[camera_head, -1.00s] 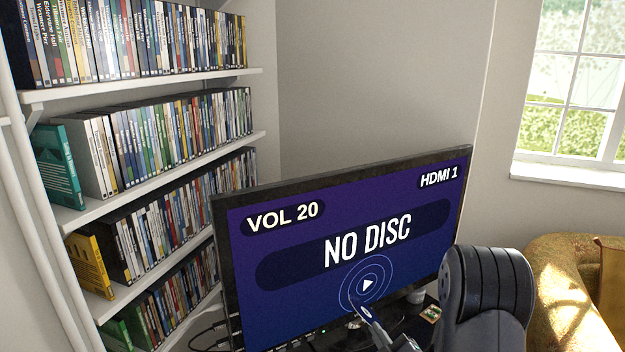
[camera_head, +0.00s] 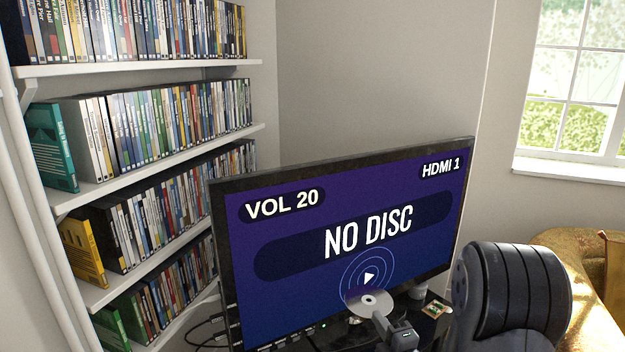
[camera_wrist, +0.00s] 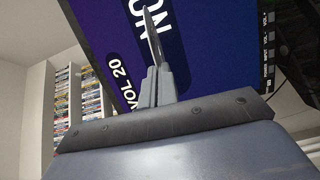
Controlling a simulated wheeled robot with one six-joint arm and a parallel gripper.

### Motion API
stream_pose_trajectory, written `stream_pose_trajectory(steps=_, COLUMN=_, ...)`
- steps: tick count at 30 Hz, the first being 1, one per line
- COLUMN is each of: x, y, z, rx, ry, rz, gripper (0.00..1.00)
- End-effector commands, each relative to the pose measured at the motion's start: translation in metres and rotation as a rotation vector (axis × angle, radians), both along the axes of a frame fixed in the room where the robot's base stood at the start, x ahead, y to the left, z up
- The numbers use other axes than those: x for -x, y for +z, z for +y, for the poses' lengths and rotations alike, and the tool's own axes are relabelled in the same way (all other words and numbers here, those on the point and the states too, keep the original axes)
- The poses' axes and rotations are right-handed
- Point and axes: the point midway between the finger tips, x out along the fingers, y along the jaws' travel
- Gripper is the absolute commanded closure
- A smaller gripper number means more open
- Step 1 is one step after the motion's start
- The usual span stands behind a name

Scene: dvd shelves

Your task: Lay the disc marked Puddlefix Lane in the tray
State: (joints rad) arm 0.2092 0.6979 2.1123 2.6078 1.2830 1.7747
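A silvery disc (camera_head: 358,303) is held up in front of the lower part of the TV screen. My gripper (camera_head: 381,318) is shut on its near edge. In the wrist view the disc (camera_wrist: 152,38) appears almost edge-on, standing out from my gripper fingers (camera_wrist: 158,85). No title can be read on the disc. The tray cannot be made out in either view; the area below the screen is partly hidden by the disc and my arm.
The TV (camera_head: 345,235) reads NO DISC. Shelves packed with cases (camera_head: 165,130) stand at left. A green light (camera_head: 323,327) shows under the TV. A cup (camera_head: 417,291) and a small card-like item (camera_head: 436,308) are right of the disc. A yellow sofa (camera_head: 590,300) is at right.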

Motion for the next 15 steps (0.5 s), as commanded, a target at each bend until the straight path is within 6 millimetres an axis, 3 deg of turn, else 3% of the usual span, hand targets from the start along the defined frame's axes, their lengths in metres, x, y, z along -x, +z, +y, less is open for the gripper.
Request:
stream_pose_trajectory(steps=11, x=0.0001, y=-0.0002, z=0.0000, rx=0.047, ry=0.000, rz=-0.015, gripper=1.00)
stream_pose_trajectory(steps=15, x=0.0001, y=-0.0035, z=-0.0001, rx=0.161, ry=-0.001, rz=-0.052, gripper=1.00)
